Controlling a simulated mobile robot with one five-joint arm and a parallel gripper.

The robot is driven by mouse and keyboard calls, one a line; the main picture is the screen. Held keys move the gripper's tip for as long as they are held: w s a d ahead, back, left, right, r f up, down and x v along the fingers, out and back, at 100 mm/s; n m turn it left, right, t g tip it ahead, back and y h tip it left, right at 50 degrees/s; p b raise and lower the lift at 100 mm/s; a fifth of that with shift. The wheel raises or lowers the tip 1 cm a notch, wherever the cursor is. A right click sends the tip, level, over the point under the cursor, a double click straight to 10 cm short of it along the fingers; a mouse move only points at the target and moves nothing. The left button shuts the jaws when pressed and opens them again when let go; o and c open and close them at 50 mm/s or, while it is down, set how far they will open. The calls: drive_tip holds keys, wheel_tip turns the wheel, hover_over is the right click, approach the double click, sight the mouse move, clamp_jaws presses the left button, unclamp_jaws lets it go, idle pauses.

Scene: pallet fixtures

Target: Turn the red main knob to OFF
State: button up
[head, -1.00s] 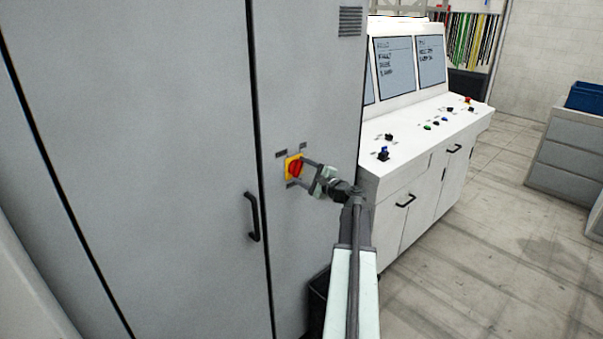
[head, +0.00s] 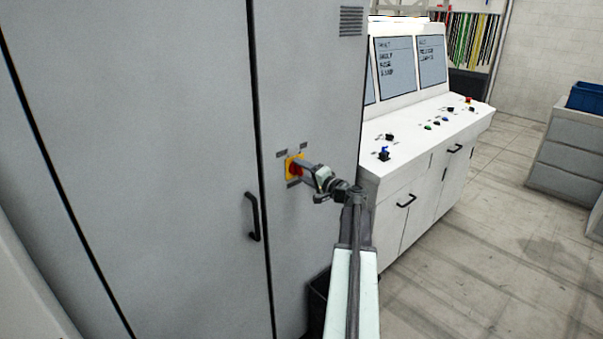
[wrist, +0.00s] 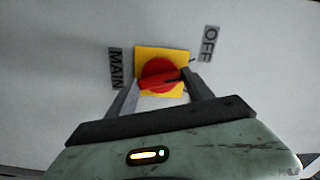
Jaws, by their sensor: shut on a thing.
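The red main knob (head: 295,169) sits on a yellow square plate (head: 289,176) on the grey cabinet front. In the wrist view the round red knob (wrist: 158,72) shows between the two fingers, with a raised grip bar lying roughly crosswise. The yellow plate (wrist: 160,53) shows behind it. A MAIN label (wrist: 115,68) is left of the plate and an OFF label (wrist: 209,44) is at its upper right. My gripper (head: 303,168) is shut on the knob; in the wrist view its fingers (wrist: 163,80) are at either side of it. The fingers partly hide the knob in the head view.
The cabinet (head: 180,120) has a black door handle (head: 252,216) left of the knob. A white control console (head: 420,135) with screens and buttons stands close on the right. A dark bin (head: 318,296) is below my arm. Open floor (head: 500,240) lies to the right.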

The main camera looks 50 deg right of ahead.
drive_tip(key=shift+w+r+n, duration=0.1)
drive_tip(key=shift+n, duration=1)
drive_tip(key=o, duration=1.4)
drive_tip(key=shift+c, duration=0.2)
drive_tip(key=s, duration=0.7)
drive_tip(key=shift+s+a, duration=0.3)
drive_tip(key=shift+s, duration=0.1)
